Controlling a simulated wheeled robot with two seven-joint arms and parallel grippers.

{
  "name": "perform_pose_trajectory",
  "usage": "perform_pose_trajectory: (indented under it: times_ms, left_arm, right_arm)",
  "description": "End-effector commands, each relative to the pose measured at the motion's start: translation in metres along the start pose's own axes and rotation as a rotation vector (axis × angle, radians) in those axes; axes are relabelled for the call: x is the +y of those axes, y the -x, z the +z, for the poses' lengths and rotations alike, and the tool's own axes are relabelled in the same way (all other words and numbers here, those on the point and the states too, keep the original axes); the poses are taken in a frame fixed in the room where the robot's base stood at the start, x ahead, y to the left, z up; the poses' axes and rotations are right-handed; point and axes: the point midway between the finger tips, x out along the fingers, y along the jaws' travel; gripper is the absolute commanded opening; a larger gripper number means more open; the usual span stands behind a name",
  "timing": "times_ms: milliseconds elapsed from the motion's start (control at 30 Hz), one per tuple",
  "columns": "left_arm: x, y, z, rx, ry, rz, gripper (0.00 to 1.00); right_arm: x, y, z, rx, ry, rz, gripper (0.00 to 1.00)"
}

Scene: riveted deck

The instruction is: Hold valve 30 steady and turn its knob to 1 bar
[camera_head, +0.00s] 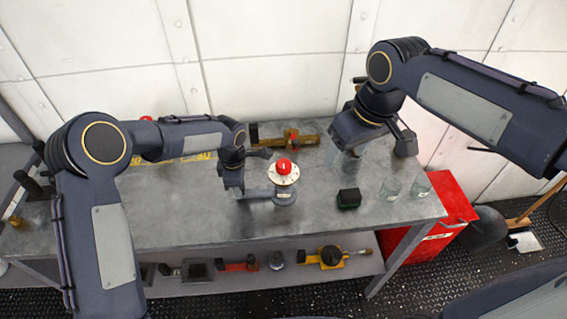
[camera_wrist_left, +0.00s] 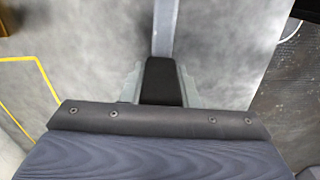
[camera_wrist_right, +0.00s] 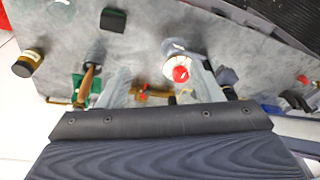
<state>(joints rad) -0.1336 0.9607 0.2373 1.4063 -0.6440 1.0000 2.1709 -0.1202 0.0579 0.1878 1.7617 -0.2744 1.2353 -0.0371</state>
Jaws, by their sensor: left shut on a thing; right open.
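The valve (camera_head: 284,196) stands on the grey workbench, with a white dial (camera_head: 274,178) and a red knob (camera_head: 284,166) on top. Its small label and the dial marks are too small to read. My left gripper (camera_head: 240,190) is at the valve's left side, shut on its grey bar, which also shows in the left wrist view (camera_wrist_left: 164,35). My right gripper (camera_head: 354,154) is open and empty, above the bench to the right of the valve. In the right wrist view, the red knob (camera_wrist_right: 180,74) shows beyond the right fingertip.
A black-and-green block (camera_head: 349,198) and two glasses (camera_head: 390,188) stand right of the valve. A brass fitting (camera_head: 290,138) lies behind it. A red cabinet (camera_head: 450,205) is at the bench's right end. The lower shelf holds several tools. The bench front before the valve is clear.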

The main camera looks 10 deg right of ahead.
Motion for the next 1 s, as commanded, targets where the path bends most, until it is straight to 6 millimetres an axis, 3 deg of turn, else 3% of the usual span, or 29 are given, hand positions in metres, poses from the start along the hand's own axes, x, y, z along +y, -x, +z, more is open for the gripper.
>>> perform_pose_trajectory:
  times_ms: [33,200,400,633,767,1000]
  left_arm:
    - [0.0,0.001,0.0,-0.001,0.0,0.001,0.0]
    - [0.0,0.001,0.0,-0.001,0.0,0.001,0.0]
    - [0.0,0.0,0.0,-0.001,0.0,0.001,0.0]
    - [0.0,0.0,0.0,0.0,0.0,0.001,0.0]
    - [0.0,0.0,0.0,0.0,0.0,0.001,0.0]
    - [0.0,0.0,0.0,0.0,0.0,0.0,0.0]
  right_arm:
    - [-0.004,-0.007,-0.021,-0.029,0.044,0.003,0.59]
    - [-0.02,-0.029,-0.078,-0.11,0.167,0.021,0.59]
    - [-0.04,-0.059,-0.124,-0.18,0.258,0.03,0.59]
    - [-0.051,-0.078,-0.142,-0.216,0.294,0.033,0.59]
    - [-0.05,-0.09,-0.141,-0.219,0.296,0.034,0.59]
    - [-0.047,-0.135,-0.13,-0.222,0.294,0.032,0.59]
